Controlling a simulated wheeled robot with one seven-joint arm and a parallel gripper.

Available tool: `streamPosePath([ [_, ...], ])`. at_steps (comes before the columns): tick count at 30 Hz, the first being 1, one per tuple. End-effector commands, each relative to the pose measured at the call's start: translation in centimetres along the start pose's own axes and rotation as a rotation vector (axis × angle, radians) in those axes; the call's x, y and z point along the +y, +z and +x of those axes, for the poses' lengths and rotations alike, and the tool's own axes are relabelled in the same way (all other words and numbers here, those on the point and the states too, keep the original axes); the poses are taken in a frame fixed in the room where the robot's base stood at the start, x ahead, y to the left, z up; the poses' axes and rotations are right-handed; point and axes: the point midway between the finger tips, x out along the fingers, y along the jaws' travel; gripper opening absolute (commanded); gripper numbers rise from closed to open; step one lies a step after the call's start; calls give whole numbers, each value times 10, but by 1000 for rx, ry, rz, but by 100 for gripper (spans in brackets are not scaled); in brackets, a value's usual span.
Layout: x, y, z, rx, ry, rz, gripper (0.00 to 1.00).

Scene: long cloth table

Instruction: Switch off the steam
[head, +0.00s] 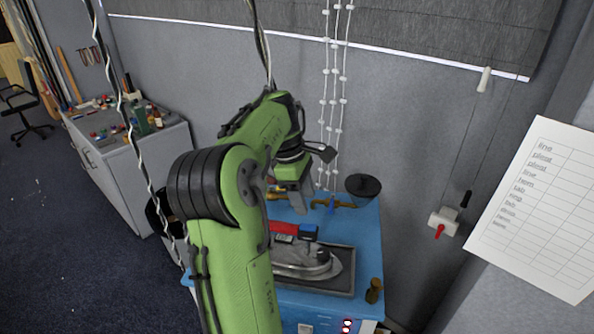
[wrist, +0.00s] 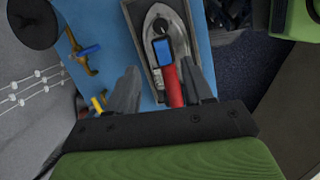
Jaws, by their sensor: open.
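A steam iron (head: 305,262) with a red handle and a blue block on it rests on a dark pad on the blue-topped unit (head: 368,240). It also shows in the wrist view (wrist: 152,25). Behind it, a brass valve with a blue handle (head: 331,204) stands near the back edge; its blue handle also shows in the wrist view (wrist: 89,50). A second valve with a yellow handle (wrist: 98,104) is partly hidden by my left finger. My gripper (head: 296,203) is open and empty above the unit; in the wrist view, the iron's red handle appears between its fingers (wrist: 162,88).
A black round dish (head: 363,186) stands at the back right corner. A white wall box with a red lever (head: 441,228) hangs right. A paper sheet (head: 545,205) fills the right side.

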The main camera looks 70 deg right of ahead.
Motion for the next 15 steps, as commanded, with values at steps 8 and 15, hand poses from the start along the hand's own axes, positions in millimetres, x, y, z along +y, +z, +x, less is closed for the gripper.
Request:
streamPosePath([
  [8,1,2,-75,0,3,1,51],
  [15,0,0,-89,0,0,0,51],
])
